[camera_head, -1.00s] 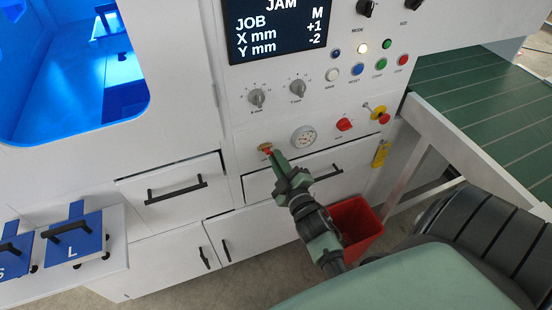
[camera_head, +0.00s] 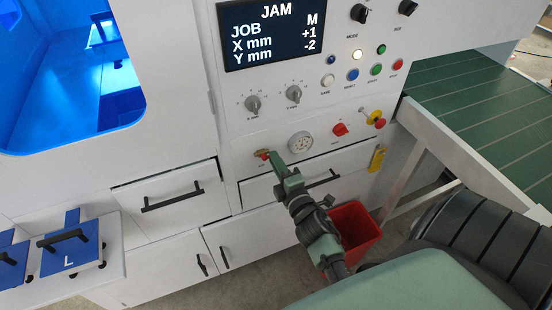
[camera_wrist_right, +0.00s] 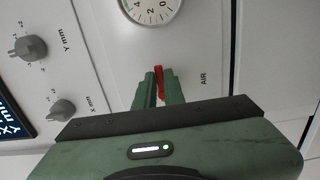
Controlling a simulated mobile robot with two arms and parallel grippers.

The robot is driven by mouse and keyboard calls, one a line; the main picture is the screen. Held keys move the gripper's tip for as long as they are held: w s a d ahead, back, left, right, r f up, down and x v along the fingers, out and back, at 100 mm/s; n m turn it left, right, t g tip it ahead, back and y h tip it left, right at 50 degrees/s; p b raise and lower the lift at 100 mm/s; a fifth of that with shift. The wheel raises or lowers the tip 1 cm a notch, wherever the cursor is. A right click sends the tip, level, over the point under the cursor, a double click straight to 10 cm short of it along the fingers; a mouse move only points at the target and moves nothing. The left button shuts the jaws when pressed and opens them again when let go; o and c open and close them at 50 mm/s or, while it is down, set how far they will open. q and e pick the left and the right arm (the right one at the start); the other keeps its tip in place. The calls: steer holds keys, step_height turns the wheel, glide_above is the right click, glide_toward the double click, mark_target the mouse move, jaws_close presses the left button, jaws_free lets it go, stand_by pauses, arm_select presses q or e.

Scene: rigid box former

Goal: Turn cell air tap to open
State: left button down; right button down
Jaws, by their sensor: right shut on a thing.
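The cell air tap has a red lever (camera_wrist_right: 159,80) beside the label AIR on the white panel. In the head view the tap (camera_head: 262,154) shows as a small red and brass fitting left of the round gauge (camera_head: 300,142). My right gripper (camera_head: 272,157) reaches the tap from below right. In the wrist view its green fingers (camera_wrist_right: 158,90) are shut on the red lever, one on each side. The fingers hide most of the lever and the tap body. My left gripper is not in view.
A drawer with a black handle (camera_head: 320,180) lies just below the tap. A red switch (camera_head: 340,129) and a red and yellow stop button (camera_head: 376,119) sit to the right. A red bin (camera_head: 355,228) stands below my right arm.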

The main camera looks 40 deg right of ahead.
steer(key=shift+w+d+r, duration=0.1)
steer(key=shift+d+r, duration=0.1)
steer(key=shift+r, duration=0.15)
steer(key=c, duration=1.5)
jaws_free()
steer(key=b+v, duration=0.1)
steer(key=v, duration=0.6)
steer(key=shift+s+f+b, duration=0.25)
steer(key=shift+s+b, duration=0.05)
steer(key=shift+a+f, duration=0.1)
